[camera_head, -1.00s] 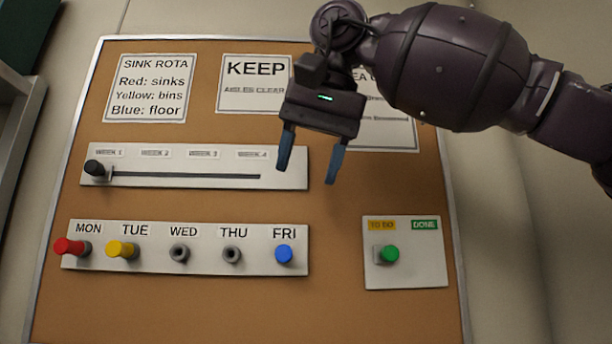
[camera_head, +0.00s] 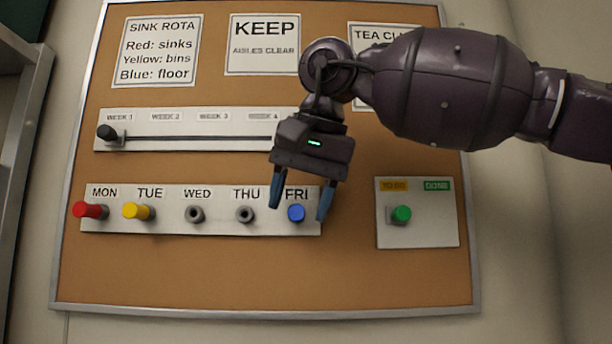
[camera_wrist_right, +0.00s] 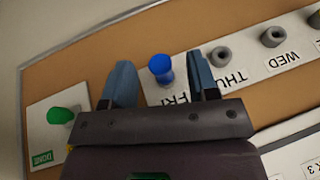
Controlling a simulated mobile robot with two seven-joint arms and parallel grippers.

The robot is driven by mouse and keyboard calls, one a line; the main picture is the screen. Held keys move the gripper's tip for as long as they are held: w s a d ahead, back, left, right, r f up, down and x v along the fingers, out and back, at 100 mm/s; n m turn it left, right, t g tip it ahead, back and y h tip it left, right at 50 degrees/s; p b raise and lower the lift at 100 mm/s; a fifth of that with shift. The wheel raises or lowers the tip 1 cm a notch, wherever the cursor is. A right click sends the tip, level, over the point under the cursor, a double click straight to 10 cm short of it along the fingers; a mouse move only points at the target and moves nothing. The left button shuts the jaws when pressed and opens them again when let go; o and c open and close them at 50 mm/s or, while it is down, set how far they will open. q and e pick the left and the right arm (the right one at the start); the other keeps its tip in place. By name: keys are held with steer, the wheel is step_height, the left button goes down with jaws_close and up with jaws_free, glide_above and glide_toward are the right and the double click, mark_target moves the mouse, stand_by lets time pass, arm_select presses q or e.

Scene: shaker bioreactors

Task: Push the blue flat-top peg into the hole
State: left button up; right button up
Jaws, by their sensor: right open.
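The blue flat-top peg (camera_head: 296,213) sits at the FRI place on the white day strip (camera_head: 170,222), sticking out from it. It also shows in the right wrist view (camera_wrist_right: 161,68), between and a little beyond the fingertips. My right gripper (camera_head: 299,212) is open, its two blue fingers on either side of the peg in the head view. The right wrist view shows the open fingers (camera_wrist_right: 160,78) apart from the peg. Whether they reach its depth is hard to tell. Empty ringed holes show at WED (camera_head: 195,214) and THU (camera_head: 244,214). My left gripper is not in view.
A red peg (camera_head: 90,211) at MON and a yellow peg (camera_head: 138,211) at TUE stick out of the strip. A slider with a black knob (camera_head: 108,133) is above. A green knob (camera_head: 401,214) is on a plate at right. The lower board is bare.

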steer(key=shift+f, duration=0.15)
jaws_close()
stand_by(0.4)
steer(key=shift+s, duration=0.5)
steer(key=shift+s, duration=0.75)
steer(key=shift+s, duration=0.1)
stand_by(0.4)
steer(key=shift+s+b, duration=0.5)
steer(key=shift+s, duration=0.95)
